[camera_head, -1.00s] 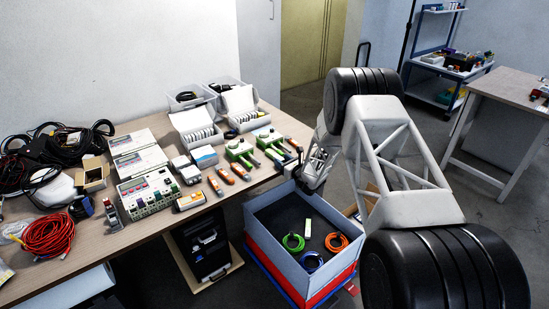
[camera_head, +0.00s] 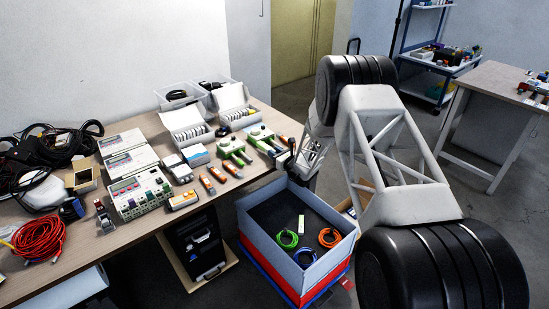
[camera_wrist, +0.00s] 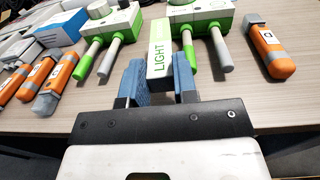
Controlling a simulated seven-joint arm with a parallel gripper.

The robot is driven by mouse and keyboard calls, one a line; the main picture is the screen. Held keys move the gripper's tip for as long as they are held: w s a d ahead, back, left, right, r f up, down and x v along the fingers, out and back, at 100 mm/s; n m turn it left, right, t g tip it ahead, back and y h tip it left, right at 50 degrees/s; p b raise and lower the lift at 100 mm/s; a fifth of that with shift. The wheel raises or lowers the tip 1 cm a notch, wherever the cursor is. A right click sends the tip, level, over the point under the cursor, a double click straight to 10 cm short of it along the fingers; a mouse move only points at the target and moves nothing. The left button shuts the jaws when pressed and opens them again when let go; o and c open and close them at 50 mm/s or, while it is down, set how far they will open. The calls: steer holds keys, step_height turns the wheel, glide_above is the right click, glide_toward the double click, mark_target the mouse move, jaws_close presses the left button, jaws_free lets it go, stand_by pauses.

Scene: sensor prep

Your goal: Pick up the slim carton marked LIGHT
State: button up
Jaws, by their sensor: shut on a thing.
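The slim carton (camera_wrist: 160,50), white with a green end and marked LIGHT, is in the wrist view, upright between the blue pads of my gripper (camera_wrist: 159,82). My gripper is shut on it, with a pad touching each side. The table's near edge runs behind the fingers; I cannot tell how high the carton is above the tabletop.
Green-and-white devices (camera_wrist: 109,25) and orange-and-grey tools (camera_wrist: 269,48) lie close to the carton on the table (camera_head: 85,253).

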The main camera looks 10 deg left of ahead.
steer(key=shift+s+r, duration=0.25)
steer(key=shift+r, duration=0.2)
steer(key=s+d+r, duration=0.1)
steer(key=s+d, duration=0.3)
steer(key=s, duration=1)
steer(key=shift+s+d+r, duration=0.2)
steer(key=shift+s, duration=0.2)
steer(key=shift+d, duration=0.1)
